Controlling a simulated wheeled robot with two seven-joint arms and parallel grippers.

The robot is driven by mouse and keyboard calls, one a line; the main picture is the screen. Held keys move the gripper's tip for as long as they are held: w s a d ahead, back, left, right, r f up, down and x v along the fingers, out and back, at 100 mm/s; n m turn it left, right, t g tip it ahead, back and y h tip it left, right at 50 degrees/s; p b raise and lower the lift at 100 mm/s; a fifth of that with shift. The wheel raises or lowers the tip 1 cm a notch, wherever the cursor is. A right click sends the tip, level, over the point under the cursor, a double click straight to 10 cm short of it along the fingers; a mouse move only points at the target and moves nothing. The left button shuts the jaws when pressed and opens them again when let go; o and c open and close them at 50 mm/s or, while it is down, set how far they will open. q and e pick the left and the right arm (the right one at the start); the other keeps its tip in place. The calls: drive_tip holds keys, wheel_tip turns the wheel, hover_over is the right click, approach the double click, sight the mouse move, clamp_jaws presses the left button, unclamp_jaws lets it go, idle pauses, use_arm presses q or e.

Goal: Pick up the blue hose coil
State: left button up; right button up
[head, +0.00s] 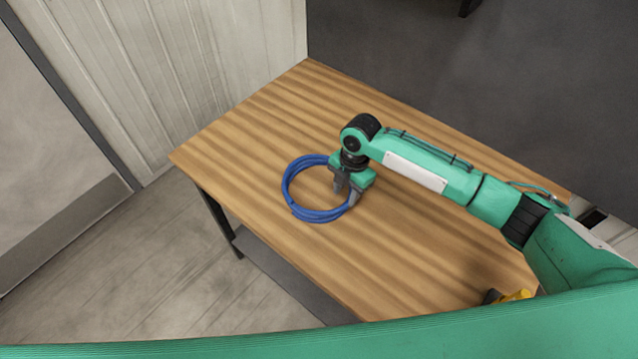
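The blue hose coil (301,211) lies flat on the wooden table (270,118) as a ring of several loops. My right gripper (344,196) points down at the right side of the ring, with its two grey fingers apart. One finger appears on the inner side of the coil and the other on the outer side. The gripper hides part of the coil's right side, and I cannot tell whether the fingers touch the hose. My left gripper is not in view.
A yellow and black object (515,296) sits at the table's near right edge, partly hidden. A pale panelled wall stands behind the table's left side. The rest of the tabletop is clear. A grey lower shelf (285,272) shows under the table.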

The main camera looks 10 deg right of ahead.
sight(343, 201)
drive_tip(key=f, duration=0.1)
drive_tip(key=f+p, duration=0.1)
drive_tip(key=f, duration=0.1)
drive_tip(key=shift+s+a+f+p, duration=0.1)
drive_tip(key=shift+s+a+p, duration=0.1)
drive_tip(key=shift+s+p, duration=0.15)
drive_tip(key=shift+s+f, duration=0.1)
drive_tip(key=shift+f, duration=0.35)
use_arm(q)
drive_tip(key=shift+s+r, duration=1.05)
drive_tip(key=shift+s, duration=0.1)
use_arm(e)
drive_tip(key=shift+c, duration=0.2)
clamp_jaws()
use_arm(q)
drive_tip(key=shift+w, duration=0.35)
use_arm(e)
drive_tip(key=shift+r, duration=0.2)
